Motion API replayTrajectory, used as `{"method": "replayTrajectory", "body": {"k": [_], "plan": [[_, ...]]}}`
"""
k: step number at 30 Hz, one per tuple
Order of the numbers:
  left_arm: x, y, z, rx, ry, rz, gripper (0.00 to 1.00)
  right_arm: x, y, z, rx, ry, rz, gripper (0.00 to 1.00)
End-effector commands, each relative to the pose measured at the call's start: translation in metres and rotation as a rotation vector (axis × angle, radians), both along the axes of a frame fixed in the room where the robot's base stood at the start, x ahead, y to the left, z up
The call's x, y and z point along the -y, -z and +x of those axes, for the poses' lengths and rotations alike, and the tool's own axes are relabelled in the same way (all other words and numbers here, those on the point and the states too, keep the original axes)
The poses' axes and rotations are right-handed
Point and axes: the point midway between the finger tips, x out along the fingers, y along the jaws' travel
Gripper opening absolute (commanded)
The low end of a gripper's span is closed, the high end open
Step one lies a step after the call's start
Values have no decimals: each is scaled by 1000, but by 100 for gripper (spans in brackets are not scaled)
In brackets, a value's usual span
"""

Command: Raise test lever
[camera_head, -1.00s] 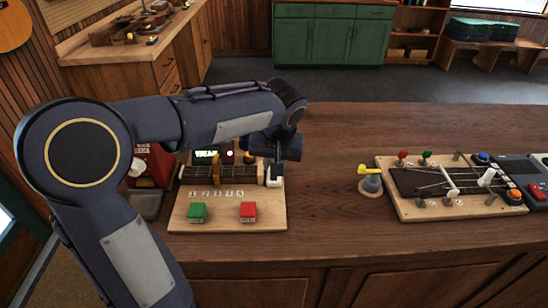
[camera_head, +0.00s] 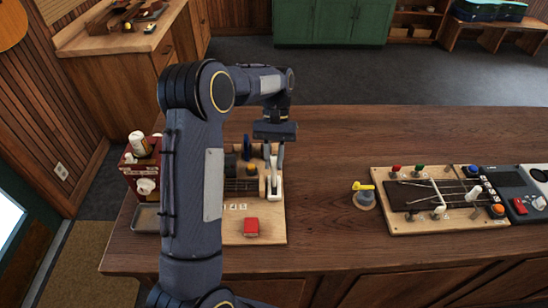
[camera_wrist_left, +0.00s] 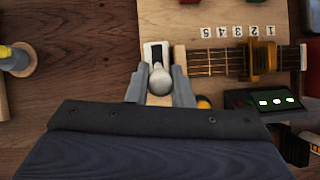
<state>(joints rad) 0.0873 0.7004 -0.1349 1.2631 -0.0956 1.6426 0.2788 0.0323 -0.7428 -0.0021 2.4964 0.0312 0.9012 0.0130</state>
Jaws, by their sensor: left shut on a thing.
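The test lever is a white, ball-ended lever (camera_wrist_left: 159,78) on a white and black base (camera_head: 275,188) at the right edge of the wooden test board (camera_head: 262,238). My left gripper (camera_wrist_left: 158,90) is shut on the lever, with one grey finger on each side of its knob in the left wrist view. In the head view the left gripper (camera_head: 278,160) hangs down over the lever from behind, and its fingers cover part of it. My right gripper is not in view.
The board carries a red button (camera_head: 251,226), number tags and a fretboard with a gold clamp (camera_wrist_left: 263,58). My left arm hides its left part. A yellow-topped peg (camera_head: 364,195) and a second board (camera_head: 440,228) stand to the right. The counter between is clear.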

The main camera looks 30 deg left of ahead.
Motion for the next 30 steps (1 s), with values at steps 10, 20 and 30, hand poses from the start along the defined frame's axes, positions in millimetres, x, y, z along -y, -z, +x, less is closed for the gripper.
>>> {"method": "replayTrajectory", "body": {"k": [10,20,30], "plan": [[-6,4,10,-113,-1,-68,0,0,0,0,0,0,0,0],[-7,4,11,-132,-1,-79,0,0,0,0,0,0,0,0],[-7,4,11,-132,-1,-79,37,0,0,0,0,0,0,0]]}}
